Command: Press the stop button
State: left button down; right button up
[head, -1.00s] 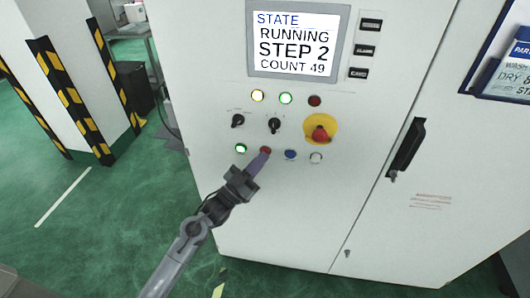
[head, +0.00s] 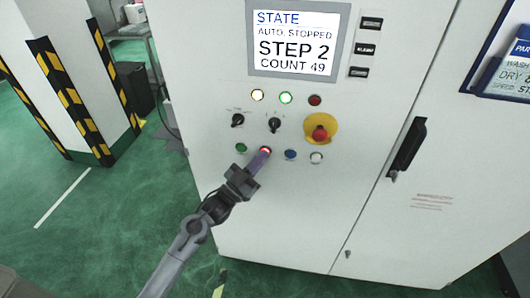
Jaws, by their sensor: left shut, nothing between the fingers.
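The red stop button (head: 265,150) is in the lower button row of the white control cabinet and glows red. My left gripper (head: 262,157) is shut and empty, with its fingertips at the button's lower edge; I cannot tell if they touch it. The screen (head: 297,40) reads STATE, AUTO STOPPED, STEP 2, COUNT 49. In the same row are an unlit green button (head: 241,147), a blue button (head: 290,154) and a white button (head: 316,158). My right gripper is not in view.
A red emergency-stop knob on a yellow disc (head: 320,132) sticks out to the upper right. Two black selector switches (head: 274,125) sit above the buttons. A black door handle (head: 407,148) is at the right. A striped pillar (head: 75,85) stands at the left on green floor.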

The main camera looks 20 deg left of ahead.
pick_arm(q)
jog(key=shift+s+d+p, duration=0.15)
jog(key=shift+s+p, duration=0.5)
jog(key=shift+s, duration=0.15)
jog(key=s+p, duration=0.2)
jog(key=s, duration=0.1)
jog(key=s+p, duration=0.1)
jog(key=s, duration=0.1)
jog(key=shift+d+p, duration=0.3)
jog(key=shift+d, duration=0.1)
dwell(0.5)
